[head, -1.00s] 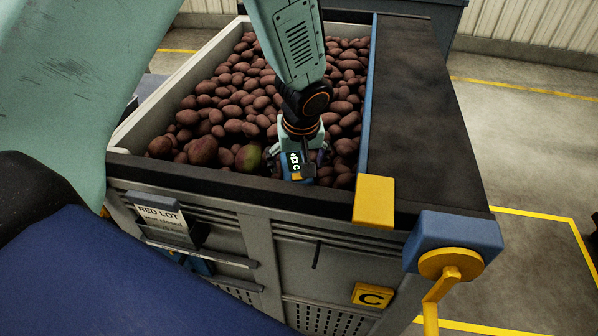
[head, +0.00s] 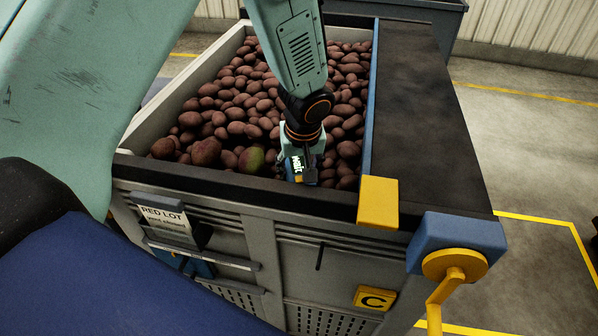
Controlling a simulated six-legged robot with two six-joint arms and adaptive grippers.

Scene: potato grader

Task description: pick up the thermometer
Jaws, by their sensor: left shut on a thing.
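The thermometer (head: 297,168) is a small blue device with a lit display and a bit of yellow at its lower end. It is at the near side of the potato bin, by the front rim. My left gripper (head: 302,172) is shut on it from above, with a dark finger across its right side. The gripper and wrist hide part of the thermometer. I cannot tell whether its lower end touches the potatoes. My right gripper is not in view.
Red potatoes (head: 240,112) fill the grey bin (head: 250,210). One greenish potato (head: 251,159) lies left of the gripper. A dark belt (head: 425,110) with a blue edge runs along the right. A yellow block (head: 378,202) and a yellow crank (head: 455,266) stand at the front right.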

